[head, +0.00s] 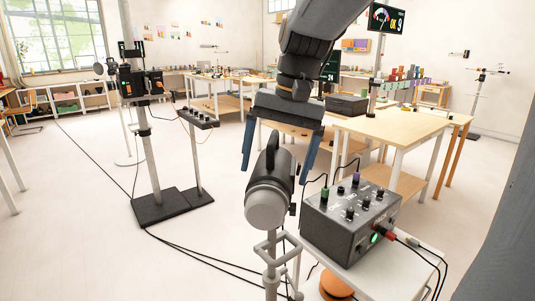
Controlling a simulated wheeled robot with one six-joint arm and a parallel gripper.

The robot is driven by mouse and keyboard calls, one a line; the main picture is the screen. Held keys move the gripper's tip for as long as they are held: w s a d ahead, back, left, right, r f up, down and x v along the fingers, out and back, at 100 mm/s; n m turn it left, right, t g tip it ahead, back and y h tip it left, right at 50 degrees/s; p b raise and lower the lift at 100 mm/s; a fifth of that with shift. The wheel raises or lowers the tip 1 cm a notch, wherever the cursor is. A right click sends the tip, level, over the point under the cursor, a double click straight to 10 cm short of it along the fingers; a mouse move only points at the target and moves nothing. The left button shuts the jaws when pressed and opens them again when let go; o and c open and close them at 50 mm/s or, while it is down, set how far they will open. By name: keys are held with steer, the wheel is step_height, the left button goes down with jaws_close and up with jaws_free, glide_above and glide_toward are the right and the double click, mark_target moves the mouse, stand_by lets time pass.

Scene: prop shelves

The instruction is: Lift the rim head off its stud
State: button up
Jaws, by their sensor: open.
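A grey, cylinder-shaped lamp head, which I take for the rim head (268,203), sits on top of a grey metal stand (271,265) in the lower middle of the head view. A dark arched handle (272,146) rises from its top. The stud is hidden below the head. My gripper (276,168) hangs from above with its blue-grey fingers wide apart. One finger shows left of the handle and the other right of it. Nothing is held between them. I cannot tell from this one view whether the fingers are level with the handle in depth.
A dark control box (350,225) with knobs and cables stands close on the right, on a white table (385,275). An orange round object (336,288) is below it. A wooden table (400,125) stands behind. Cables cross the floor at left, near a black-based stand (160,205).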

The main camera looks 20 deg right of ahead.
steer(key=c, duration=1.9)
steer(key=o, duration=1.2)
steer(key=shift+r, duration=0.1)
steer(key=c, duration=0.4)
steer(key=shift+d+r+p, duration=0.15)
steer(key=shift+p, duration=0.3)
steer(key=shift+c, duration=0.4)
steer(key=shift+r, duration=0.25)
steer(key=c, duration=0.7)
steer(key=shift+s+r+p, duration=0.1)
steer(key=shift+p, duration=0.25)
steer(key=shift+c, duration=0.3)
steer(key=shift+d+r, duration=0.1)
steer(key=shift+c, duration=0.2)
